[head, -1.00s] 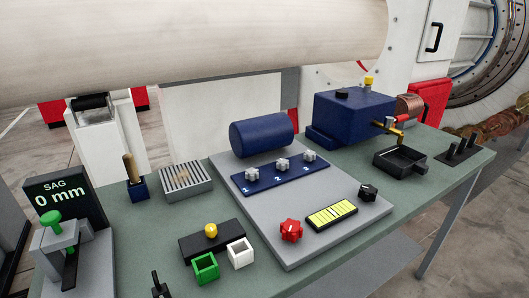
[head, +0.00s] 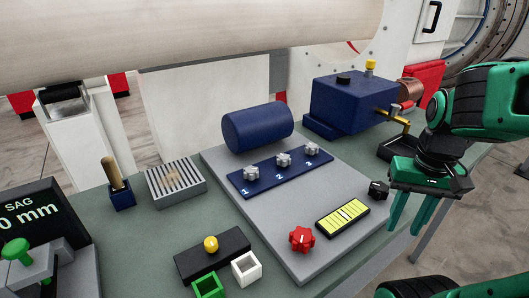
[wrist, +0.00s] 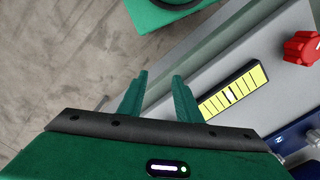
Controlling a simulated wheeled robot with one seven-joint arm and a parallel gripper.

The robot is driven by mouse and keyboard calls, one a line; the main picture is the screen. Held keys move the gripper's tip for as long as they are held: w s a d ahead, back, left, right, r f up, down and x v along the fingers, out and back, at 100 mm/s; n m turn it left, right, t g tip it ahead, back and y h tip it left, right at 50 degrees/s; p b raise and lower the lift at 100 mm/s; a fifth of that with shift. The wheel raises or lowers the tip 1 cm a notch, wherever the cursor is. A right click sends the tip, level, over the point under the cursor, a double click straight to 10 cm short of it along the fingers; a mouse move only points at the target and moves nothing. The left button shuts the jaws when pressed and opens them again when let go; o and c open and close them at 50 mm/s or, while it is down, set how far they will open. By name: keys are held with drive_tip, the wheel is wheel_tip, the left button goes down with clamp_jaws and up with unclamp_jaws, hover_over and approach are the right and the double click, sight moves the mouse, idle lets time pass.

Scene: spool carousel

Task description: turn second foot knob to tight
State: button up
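Three silver star knobs stand on a blue strip (head: 262,177) with numbers 1, 2 and 3. The second foot knob (head: 283,160) is the middle one, upright between the first knob (head: 250,173) and the third knob (head: 312,149). Its tightness cannot be told. My gripper (head: 404,230) is at the right in the head view, fingers down and apart, empty. It is off to the right of the knobs, near the black knob.
A grey plate (head: 300,220) carries the strip, a blue cylinder (head: 258,127), a red knob (head: 302,239), a yellow level (head: 343,217) and a black knob (head: 378,190). A blue box (head: 350,105) stands behind. A large pale cylinder (head: 200,40) hangs above.

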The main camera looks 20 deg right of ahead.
drive_tip(key=shift+o, duration=0.6)
drive_tip(key=shift+d, duration=0.1)
drive_tip(key=shift+o, duration=1.2)
drive_tip(key=shift+s+r, duration=0.25)
drive_tip(key=w+r+n, duration=0.1)
drive_tip(key=w, duration=0.1)
drive_tip(key=w+a+r+n, duration=0.1)
drive_tip(key=w+n, duration=0.1)
drive_tip(key=w, duration=0.1)
drive_tip(key=w+r+n, duration=0.2)
drive_tip(key=shift+w+a, duration=0.2)
drive_tip(key=shift+w, duration=0.1)
drive_tip(key=w+a+r+n, duration=0.2)
drive_tip(key=w+n, duration=0.1)
drive_tip(key=w, duration=0.2)
drive_tip(key=w+a+r+n, duration=0.2)
drive_tip(key=w+n, duration=0.1)
drive_tip(key=w, duration=0.2)
wheel_tip(320, 180, up, 2)
drive_tip(key=n, duration=1.2)
hover_over(284, 155)
wheel_tip(284, 155, down, 10)
drive_tip(key=shift+s+r, duration=0.1)
drive_tip(key=shift+c, duration=0.4)
drive_tip(key=c, duration=1)
